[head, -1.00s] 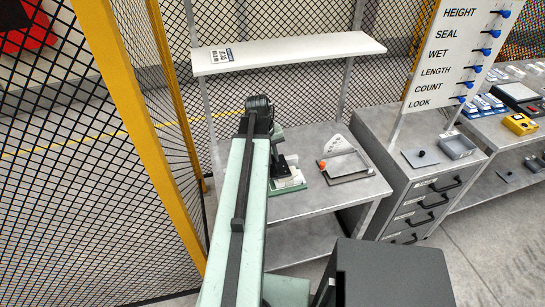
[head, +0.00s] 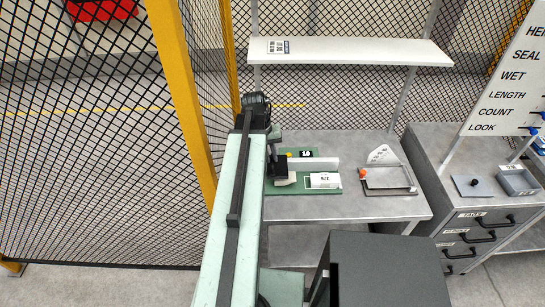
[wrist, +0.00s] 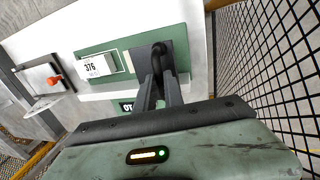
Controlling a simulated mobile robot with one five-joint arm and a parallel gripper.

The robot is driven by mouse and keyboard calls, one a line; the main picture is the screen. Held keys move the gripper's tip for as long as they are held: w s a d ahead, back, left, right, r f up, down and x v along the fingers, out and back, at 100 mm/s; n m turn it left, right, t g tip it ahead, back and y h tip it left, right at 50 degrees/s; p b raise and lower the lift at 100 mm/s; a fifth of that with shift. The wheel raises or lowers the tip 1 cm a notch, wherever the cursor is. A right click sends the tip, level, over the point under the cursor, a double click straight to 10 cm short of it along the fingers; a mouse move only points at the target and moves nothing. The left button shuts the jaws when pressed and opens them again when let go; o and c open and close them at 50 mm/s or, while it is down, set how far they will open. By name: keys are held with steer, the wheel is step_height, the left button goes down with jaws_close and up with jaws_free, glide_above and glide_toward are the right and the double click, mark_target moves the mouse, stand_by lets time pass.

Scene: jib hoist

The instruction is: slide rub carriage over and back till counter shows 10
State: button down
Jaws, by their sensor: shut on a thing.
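The rub carriage is a dark block (head: 281,170) with an upright handle, at the left end of the green base (head: 322,189) on the bench. My gripper (wrist: 159,88) is shut on the carriage's black handle (wrist: 160,54). My arm hides part of the carriage in the head view. A small black counter (head: 305,154) at the back of the base appears to read 10. The counter (wrist: 128,106) is partly hidden in the wrist view. A white block marked 376 (wrist: 97,66) sits on the base beside the carriage, apart from it.
A white shelf (head: 360,52) hangs above. Mesh fencing with a yellow post (head: 180,90) is close on the left. A drawer cabinet (head: 470,225) stands right of the bench.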

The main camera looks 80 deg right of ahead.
steer(key=shift+w, duration=0.25)
steer(key=c, duration=1.5)
jaws_free()
steer(key=shift+w, duration=0.15)
steer(key=shift+o, duration=0.2)
steer(key=shift+s, duration=0.2)
steer(key=p+v, duration=0.7)
steer(key=shift+r+p, duration=0.35)
steer(key=shift+r, duration=0.1)
